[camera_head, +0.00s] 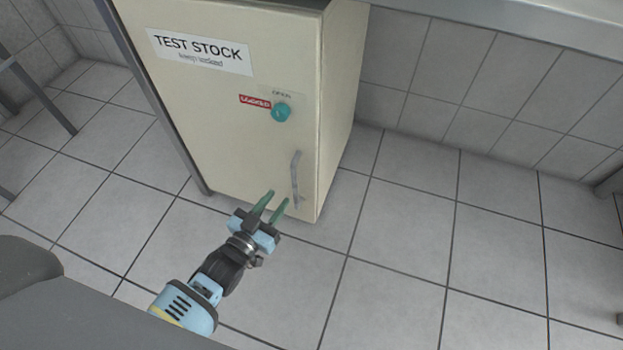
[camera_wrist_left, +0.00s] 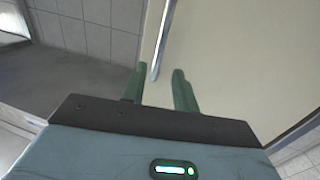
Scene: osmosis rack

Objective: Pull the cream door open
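The cream door (camera_head: 225,120) is the front of a cream cabinet and looks shut. A grey upright bar handle (camera_head: 295,178) sits near its lower right edge. A teal knob (camera_head: 281,112) is above the handle, beside a red label reading LOCKED. My left gripper (camera_head: 278,197) is open and empty, with green fingers pointing towards the door just left of the handle's lower end. In the left wrist view the handle (camera_wrist_left: 163,38) runs down to between the fingertips (camera_wrist_left: 159,70) in the picture; I cannot tell how far ahead it is. My right gripper is not in view.
A white TEST STOCK sign (camera_head: 200,50) is on the upper door. A grey metal bench edge (camera_head: 520,25) runs across the top right, and a metal leg (camera_head: 160,105) stands along the cabinet's left side. The tiled floor (camera_head: 420,225) to the right and in front is clear.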

